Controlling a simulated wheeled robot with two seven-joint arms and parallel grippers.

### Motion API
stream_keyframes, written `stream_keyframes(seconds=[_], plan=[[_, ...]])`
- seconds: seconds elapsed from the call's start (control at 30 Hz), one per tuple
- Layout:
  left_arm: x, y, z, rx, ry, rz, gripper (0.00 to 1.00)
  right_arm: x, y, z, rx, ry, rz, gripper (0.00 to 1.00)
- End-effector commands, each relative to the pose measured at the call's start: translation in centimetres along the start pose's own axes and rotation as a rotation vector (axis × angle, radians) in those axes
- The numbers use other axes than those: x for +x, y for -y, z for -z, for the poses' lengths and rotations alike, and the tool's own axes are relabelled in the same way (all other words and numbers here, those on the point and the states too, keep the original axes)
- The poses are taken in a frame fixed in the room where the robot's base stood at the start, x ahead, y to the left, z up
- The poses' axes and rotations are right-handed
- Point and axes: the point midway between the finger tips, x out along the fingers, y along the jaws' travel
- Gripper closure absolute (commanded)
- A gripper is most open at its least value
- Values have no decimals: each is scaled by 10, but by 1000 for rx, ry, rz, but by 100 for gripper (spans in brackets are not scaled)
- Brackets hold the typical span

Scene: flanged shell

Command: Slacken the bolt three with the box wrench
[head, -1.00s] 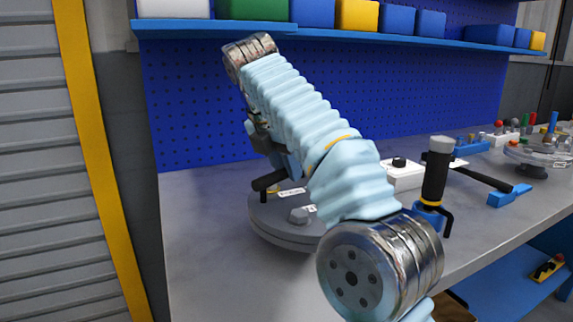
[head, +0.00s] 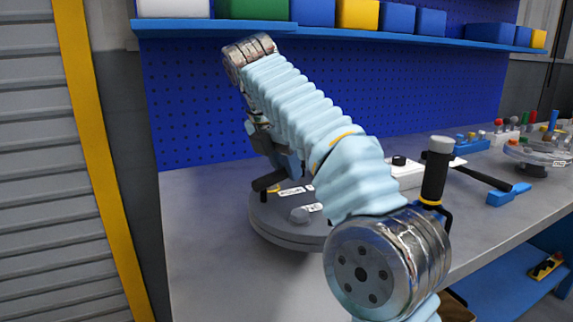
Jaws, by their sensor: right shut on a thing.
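The flanged shell (head: 275,236) is a grey round disc on the bench at centre left, partly hidden behind my right arm. One grey bolt head (head: 300,215) shows on its top, beside small white labels; I cannot read which bolt it is. My right gripper (head: 270,180) is above the shell's far left part, mostly hidden by its own arm. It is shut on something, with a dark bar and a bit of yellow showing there. I take this to be the box wrench, but its ring and any contact with a bolt are hidden. My left gripper is not in view.
A black-handled tool (head: 435,175) with a grey top stands right of my arm, near a white block (head: 405,175). Bins line the blue shelf (head: 390,38) above. The bench's front left is clear.

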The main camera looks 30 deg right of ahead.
Motion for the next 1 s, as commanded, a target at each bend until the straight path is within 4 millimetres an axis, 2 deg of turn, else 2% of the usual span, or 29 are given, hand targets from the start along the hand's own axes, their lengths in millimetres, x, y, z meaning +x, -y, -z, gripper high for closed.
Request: stream_keyframes(seconds=[0.47, 1.0], plan=[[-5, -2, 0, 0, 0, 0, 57, 0, 0, 0, 0, 1, -2, 100], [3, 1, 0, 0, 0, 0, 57, 10, 0, 4, 0, 0, -1, 100]])
